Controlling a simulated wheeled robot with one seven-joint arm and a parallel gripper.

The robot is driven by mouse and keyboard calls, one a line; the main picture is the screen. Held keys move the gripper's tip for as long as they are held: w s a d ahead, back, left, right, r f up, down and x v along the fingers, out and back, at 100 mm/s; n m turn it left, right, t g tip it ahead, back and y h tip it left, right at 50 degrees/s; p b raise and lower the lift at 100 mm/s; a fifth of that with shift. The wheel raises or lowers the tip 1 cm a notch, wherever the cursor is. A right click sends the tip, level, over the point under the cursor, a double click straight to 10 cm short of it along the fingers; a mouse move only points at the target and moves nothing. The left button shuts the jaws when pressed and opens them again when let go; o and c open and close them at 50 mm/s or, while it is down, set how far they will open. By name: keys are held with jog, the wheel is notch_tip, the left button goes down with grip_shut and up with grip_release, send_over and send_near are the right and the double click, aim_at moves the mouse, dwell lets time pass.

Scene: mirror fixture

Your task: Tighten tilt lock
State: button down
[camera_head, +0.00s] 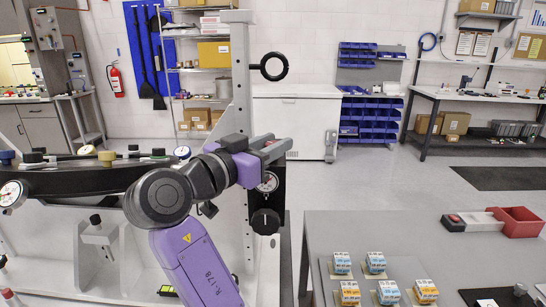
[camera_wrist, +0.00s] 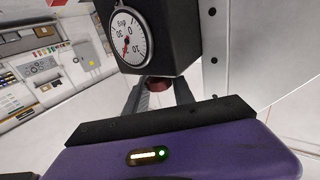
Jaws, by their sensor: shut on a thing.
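My gripper (camera_head: 268,147) is at the upper end of a black housing on the upright white post. In the wrist view my gripper (camera_wrist: 163,92) has its two grey fingers shut on a small red-brown knob (camera_wrist: 155,83) that sticks out of the black housing (camera_wrist: 172,50). Most of the knob is hidden by the fingers, and it cannot be seen in the head view. A round white dial (camera_wrist: 132,40) with a red needle is on the housing.
The perforated white post (camera_head: 241,75) stands beside my gripper and carries a black ring (camera_head: 274,67). A black beam (camera_head: 75,180) with several knobs lies left. A grey table (camera_head: 400,235) with small labelled boxes is front right. Open floor (camera_head: 370,180) lies behind it.

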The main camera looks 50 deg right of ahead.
jog(key=m+g+y+b, duration=0.1)
jog(key=m+g, duration=0.1)
jog(key=g, duration=0.2)
jog(key=m+g+b, duration=0.2)
jog(key=m+g, duration=0.1)
jog(key=g, duration=0.1)
jog(key=shift+d+f+y, duration=0.1)
jog(key=shift+f+y, duration=0.05)
jog(key=shift+y, duration=0.25)
jog(key=shift+m+g, duration=0.3)
jog(key=c, duration=1.1)
grip_release()
jog(key=shift+o, duration=0.2)
